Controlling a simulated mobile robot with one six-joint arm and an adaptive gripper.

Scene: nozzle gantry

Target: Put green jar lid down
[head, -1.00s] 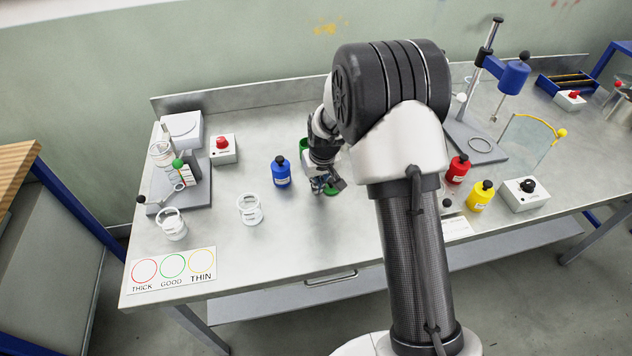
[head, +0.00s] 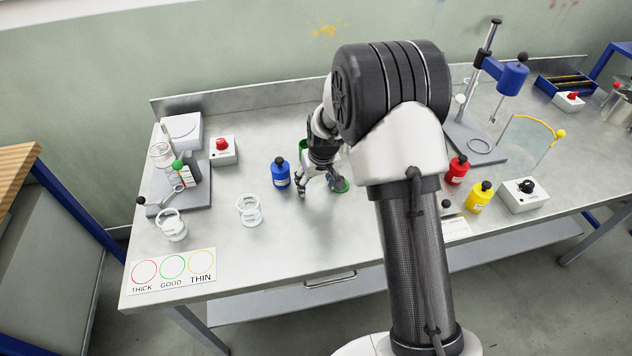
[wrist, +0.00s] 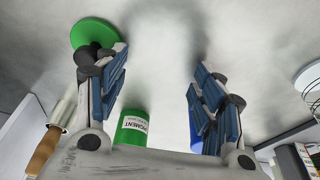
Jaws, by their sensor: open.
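The green jar lid (head: 341,187) is a flat green disc that appears to lie on the steel bench, partly covered by a finger of my gripper (head: 322,188). In the wrist view the lid (wrist: 92,33) is at the upper left, its dark knob beside the left finger. My gripper (wrist: 160,75) is open with its fingers wide apart, pointing down close to the bench, with nothing between them. The green pigment jar (head: 303,147) stands behind the gripper, mostly hidden by my arm; its label shows in the wrist view (wrist: 133,128).
A blue bottle (head: 281,172) stands just left of my gripper. Red (head: 457,170) and yellow (head: 480,196) bottles stand right of my arm. The bench front below the gripper is clear.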

